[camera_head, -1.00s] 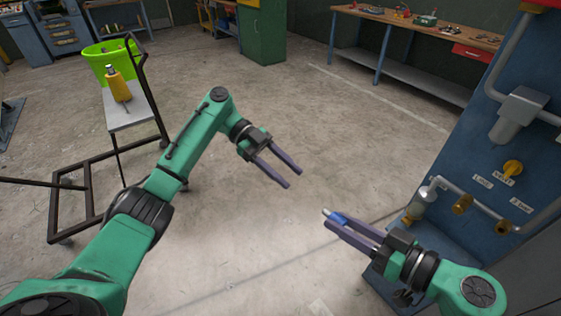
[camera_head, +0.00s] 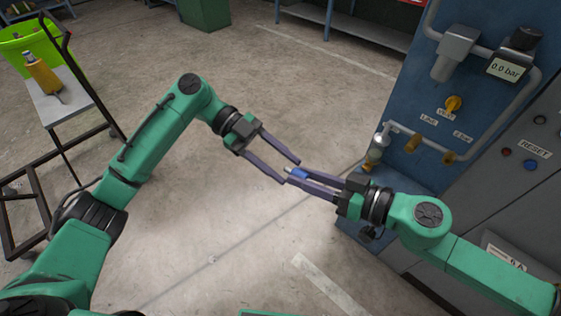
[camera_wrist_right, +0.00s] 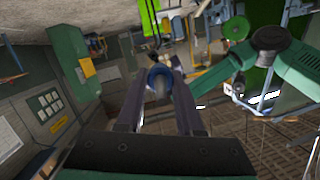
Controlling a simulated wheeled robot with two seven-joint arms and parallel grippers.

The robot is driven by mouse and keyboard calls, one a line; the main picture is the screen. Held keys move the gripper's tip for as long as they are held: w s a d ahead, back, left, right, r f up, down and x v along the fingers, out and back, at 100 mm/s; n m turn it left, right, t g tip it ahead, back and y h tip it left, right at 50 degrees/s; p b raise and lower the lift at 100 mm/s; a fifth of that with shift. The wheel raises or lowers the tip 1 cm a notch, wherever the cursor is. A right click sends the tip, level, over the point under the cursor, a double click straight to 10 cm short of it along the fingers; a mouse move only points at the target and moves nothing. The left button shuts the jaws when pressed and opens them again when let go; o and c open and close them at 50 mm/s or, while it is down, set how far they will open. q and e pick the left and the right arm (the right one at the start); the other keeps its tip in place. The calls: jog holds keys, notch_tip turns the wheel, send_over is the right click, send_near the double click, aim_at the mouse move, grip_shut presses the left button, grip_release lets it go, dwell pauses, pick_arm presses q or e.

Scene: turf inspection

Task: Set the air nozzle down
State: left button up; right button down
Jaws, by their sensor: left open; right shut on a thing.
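The air nozzle (camera_head: 300,174) is a small blue piece with a pale tip. My right gripper (camera_head: 291,177) is shut on it and holds it above the floor. In the right wrist view the nozzle (camera_wrist_right: 160,79) sits between the fingertips as a blue ring with a grey middle. My left gripper (camera_head: 291,171) is open, with its fingers pointing at the nozzle's tip from the left. Its fingertips are close to those of my right gripper; I cannot tell whether they touch.
A blue panel (camera_head: 408,85) with pipes, a yellow valve (camera_head: 453,104) and a gauge reading 0.0 bar (camera_head: 507,68) stands on the right. The middle floor is clear.

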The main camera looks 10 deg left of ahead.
pick_arm(q)
grip_shut()
pick_arm(e)
jog(key=shift+c, duration=2.3)
grip_release()
jog(key=shift+d, duration=0.1)
